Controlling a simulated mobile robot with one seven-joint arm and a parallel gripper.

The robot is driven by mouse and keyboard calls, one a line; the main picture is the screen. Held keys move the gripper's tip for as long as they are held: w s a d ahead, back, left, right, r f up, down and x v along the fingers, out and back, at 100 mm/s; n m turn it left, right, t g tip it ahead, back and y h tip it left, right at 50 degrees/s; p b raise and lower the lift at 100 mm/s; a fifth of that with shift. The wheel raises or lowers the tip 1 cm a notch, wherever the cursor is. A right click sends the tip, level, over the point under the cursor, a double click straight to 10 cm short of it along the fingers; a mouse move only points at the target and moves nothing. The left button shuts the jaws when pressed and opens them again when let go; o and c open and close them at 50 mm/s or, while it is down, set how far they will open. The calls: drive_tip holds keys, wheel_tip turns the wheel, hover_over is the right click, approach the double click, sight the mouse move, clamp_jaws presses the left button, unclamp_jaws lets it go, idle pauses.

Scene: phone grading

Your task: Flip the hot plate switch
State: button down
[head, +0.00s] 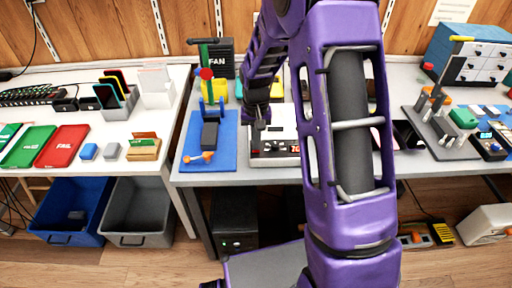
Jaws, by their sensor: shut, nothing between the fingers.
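The hot plate (274,158) is a low pale box with a dark front panel and red digits. It stands on the middle table, right of the blue mat. My purple arm comes down from the top, and its forearm covers the area right of the hot plate. My gripper (261,122) is shut and empty, pointing down at the hot plate's back left part. I cannot tell whether it touches it. The switch is too small to make out.
A blue mat (226,160) with a black block and an orange clamp lies left of the hot plate. A fan box (221,58) stands behind. Green and red trays (62,146) are on the left table, with blue (68,212) and grey bins (138,222) below.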

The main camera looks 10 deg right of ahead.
drive_tip(key=shift+f, duration=0.3)
drive_tip(key=shift+r, duration=0.2)
drive_tip(key=shift+r+p, duration=2.3)
drive_tip(key=shift+r, duration=1.05)
